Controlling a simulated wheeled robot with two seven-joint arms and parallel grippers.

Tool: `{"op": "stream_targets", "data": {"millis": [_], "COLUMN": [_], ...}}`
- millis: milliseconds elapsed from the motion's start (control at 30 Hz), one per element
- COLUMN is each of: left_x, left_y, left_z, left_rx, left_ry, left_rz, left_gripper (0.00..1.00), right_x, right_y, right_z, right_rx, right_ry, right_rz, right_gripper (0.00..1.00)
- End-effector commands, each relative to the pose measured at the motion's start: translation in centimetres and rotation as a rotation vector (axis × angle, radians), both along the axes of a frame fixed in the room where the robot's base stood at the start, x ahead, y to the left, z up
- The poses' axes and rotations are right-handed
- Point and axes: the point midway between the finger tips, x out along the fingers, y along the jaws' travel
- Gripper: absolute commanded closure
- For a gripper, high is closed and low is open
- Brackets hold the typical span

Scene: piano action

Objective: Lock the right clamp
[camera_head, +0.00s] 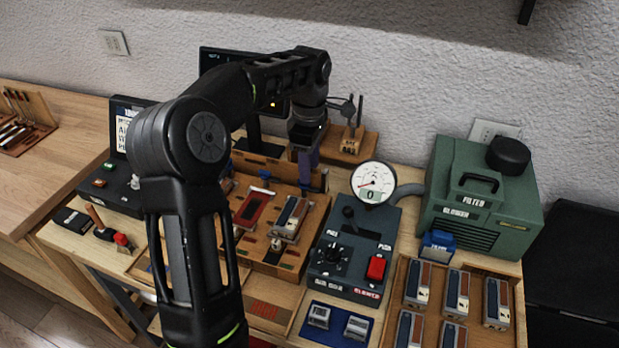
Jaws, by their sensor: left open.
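A wooden fixture (270,258) stands in the middle of the bench and holds a red-topped block (252,208) and a grey and dark block (291,217). A blue-topped part, perhaps the left clamp (265,175), stands at its back. My left arm reaches over from the front. My left gripper (308,158) is open and points down at the fixture's back right corner. A purple-blue piece shows at its fingers. The right clamp is probably there, but the gripper hides most of it, and I cannot tell its state or whether they touch. My right gripper is not in view.
A grey control box (352,255) with a red switch and a round gauge (373,183) stands right of the fixture. A green filter unit (480,195) is farther right. A wooden tray (391,310) holds several blocks. A monitor stands behind my arm.

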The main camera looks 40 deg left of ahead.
Motion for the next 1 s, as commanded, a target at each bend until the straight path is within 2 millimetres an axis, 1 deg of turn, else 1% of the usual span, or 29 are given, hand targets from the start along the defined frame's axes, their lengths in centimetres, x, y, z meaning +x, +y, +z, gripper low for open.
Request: {"op": "stream_targets", "data": {"millis": [100, 200, 300, 600, 1000], "left_x": [-0.1, 0.0, 0.0, 0.0, 0.0], "left_y": [0.0, 0.0, 0.0, 0.0, 0.0], "left_z": [-1.8, -3.0, -3.7, -3.9, -3.9], "left_rx": [-0.001, -0.002, -0.001, 0.0, 0.001], "left_ry": [0.002, 0.002, -0.001, -0.001, -0.002], "left_rz": [0.0, 0.001, 0.001, 0.0, 0.0], "left_gripper": [0.58, 0.58, 0.58, 0.59, 0.91], "right_x": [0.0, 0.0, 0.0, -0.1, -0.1], "right_y": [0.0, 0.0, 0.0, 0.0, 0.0], "right_z": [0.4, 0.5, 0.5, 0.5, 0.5], "right_rx": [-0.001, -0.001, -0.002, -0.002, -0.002], "right_ry": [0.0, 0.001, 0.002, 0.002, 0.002], "right_rz": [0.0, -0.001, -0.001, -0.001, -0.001], "right_gripper": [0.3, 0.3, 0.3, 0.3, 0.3]}}
